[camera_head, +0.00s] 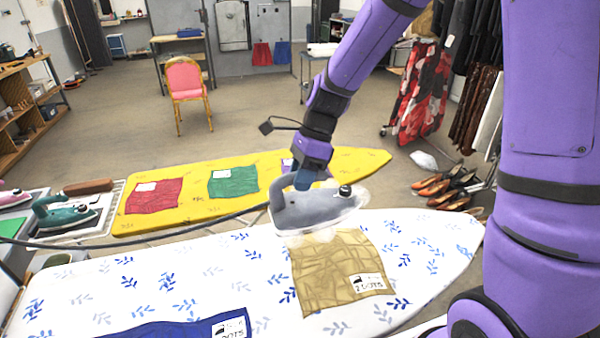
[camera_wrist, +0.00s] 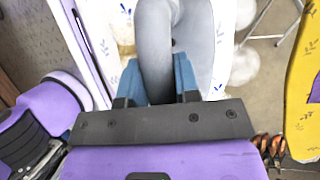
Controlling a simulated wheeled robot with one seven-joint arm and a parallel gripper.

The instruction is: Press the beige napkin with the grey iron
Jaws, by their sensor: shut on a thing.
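The beige napkin (camera_head: 335,280) lies wrinkled on the white ironing board with blue leaf print (camera_head: 150,285). A white label with dots sits at its lower right corner. The grey iron (camera_head: 312,210) is over the napkin's far edge, with white steam around its base. I cannot tell whether its sole touches the cloth. My gripper (camera_head: 303,182) is shut on the iron's handle from above. In the wrist view the blue fingers of my gripper (camera_wrist: 157,80) stand on both sides of the grey handle (camera_wrist: 155,45).
A yellow board (camera_head: 370,158) with red, green and purple cloths stands behind. A blue cloth (camera_head: 190,327) lies on the white board's near edge. A teal iron (camera_head: 65,212) stands at left. A dark cord (camera_head: 150,237) runs left from the grey iron. Shoes (camera_head: 445,188) are on the floor at right.

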